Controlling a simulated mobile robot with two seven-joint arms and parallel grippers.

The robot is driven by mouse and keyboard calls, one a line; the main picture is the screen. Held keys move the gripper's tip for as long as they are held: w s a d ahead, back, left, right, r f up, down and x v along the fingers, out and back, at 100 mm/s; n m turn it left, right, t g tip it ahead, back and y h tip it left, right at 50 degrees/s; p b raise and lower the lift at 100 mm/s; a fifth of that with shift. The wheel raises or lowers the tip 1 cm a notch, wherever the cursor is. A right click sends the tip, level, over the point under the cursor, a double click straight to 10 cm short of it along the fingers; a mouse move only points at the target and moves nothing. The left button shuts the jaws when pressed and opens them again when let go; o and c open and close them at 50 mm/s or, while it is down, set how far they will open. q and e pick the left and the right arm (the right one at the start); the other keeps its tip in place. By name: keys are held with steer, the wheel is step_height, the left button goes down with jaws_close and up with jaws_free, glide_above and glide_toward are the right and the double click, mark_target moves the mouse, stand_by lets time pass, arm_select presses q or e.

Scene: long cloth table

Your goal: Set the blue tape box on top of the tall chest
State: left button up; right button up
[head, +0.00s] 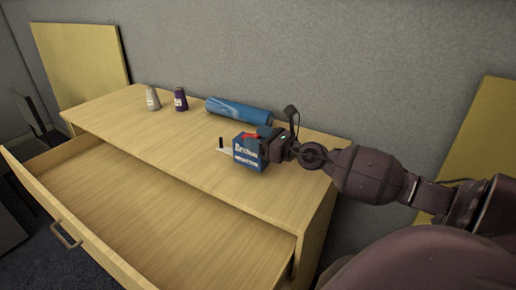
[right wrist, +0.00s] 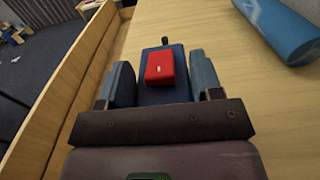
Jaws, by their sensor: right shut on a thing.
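The blue tape box (head: 248,154), with white lettering on its front, is at the right part of the chest top (head: 175,135). My right gripper (head: 264,142) reaches in from the right and is shut on it. In the right wrist view the box (right wrist: 150,97) lies between the two fingers. I cannot tell whether its underside touches the wood. A small red item (right wrist: 160,68) shows at the box's upper side, on it or just behind it. My left gripper is not in view.
The chest's wide drawer (head: 66,216) is pulled out, empty, at the front. A dark peg (head: 221,142) is left of the box. The chest top's left part is clear.

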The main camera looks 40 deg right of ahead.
step_height(320, 180, down, 2)
steer(key=shift+f+b, duration=0.1)
steer(key=shift+b, duration=0.6)
steer(key=shift+f, duration=0.2)
steer(key=o, duration=1.4)
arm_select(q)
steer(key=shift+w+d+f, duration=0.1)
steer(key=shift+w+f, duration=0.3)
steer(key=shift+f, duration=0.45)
arm_select(e)
steer(key=shift+o, duration=0.2)
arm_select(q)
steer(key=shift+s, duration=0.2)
